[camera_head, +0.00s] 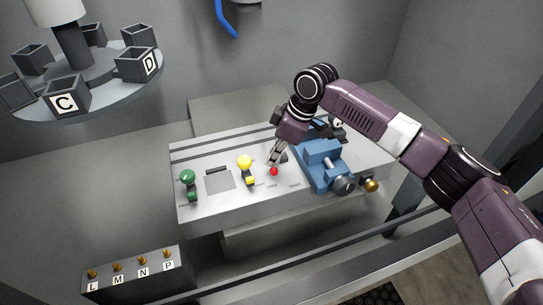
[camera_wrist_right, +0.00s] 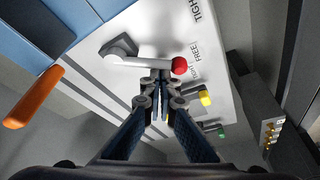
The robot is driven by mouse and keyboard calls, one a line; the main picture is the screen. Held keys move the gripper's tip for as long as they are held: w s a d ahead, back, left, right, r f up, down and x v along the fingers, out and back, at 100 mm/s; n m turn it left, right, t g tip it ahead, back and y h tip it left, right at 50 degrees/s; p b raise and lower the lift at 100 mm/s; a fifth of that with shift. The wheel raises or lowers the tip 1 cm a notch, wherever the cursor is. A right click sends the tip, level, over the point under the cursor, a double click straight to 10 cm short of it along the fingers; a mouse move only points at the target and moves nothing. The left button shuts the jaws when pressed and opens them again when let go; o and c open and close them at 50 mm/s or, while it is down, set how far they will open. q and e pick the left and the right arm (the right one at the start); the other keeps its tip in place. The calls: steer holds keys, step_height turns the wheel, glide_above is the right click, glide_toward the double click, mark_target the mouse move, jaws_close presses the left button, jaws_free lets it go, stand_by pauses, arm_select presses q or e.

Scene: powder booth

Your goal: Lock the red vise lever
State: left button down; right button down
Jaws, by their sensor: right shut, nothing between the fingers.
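The red vise lever is a pale metal arm (camera_wrist_right: 140,62) with a red ball end (camera_wrist_right: 179,65), on the grey bench top beside the blue vise (camera_head: 322,160). In the wrist view the ball is close to the printed word FREE, with TIGHT farther up. The red ball (camera_head: 274,171) also shows in the head view. My right gripper (camera_head: 273,160) is shut and empty, pointing down at the lever; its fingertips (camera_wrist_right: 161,76) appear right beside the arm near the ball. I cannot tell whether they touch. My left gripper is not in view.
A yellow-knobbed lever (camera_head: 245,163) and a green-knobbed lever (camera_head: 187,177) stand left on the bench (camera_head: 240,205). The vise's brass knob (camera_head: 371,185) sticks out at right. A box with lettered pegs (camera_head: 140,277) is front left. A round table (camera_head: 110,95) carries lettered bins.

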steer(key=shift+d+n, duration=0.2)
steer(key=shift+n, duration=0.2)
steer(key=shift+s+d+g+p, duration=0.1)
steer(key=shift+g+p, duration=0.2)
steer(key=n, duration=0.1)
steer(key=d+n, duration=0.1)
steer(key=n, duration=0.1)
steer(key=shift+s+d+g+p, duration=0.15)
steer(key=shift+g+p, duration=0.2)
steer(key=shift+g, duration=0.05)
steer(key=shift+d+p, duration=0.45)
steer(key=shift+d, duration=0.35)
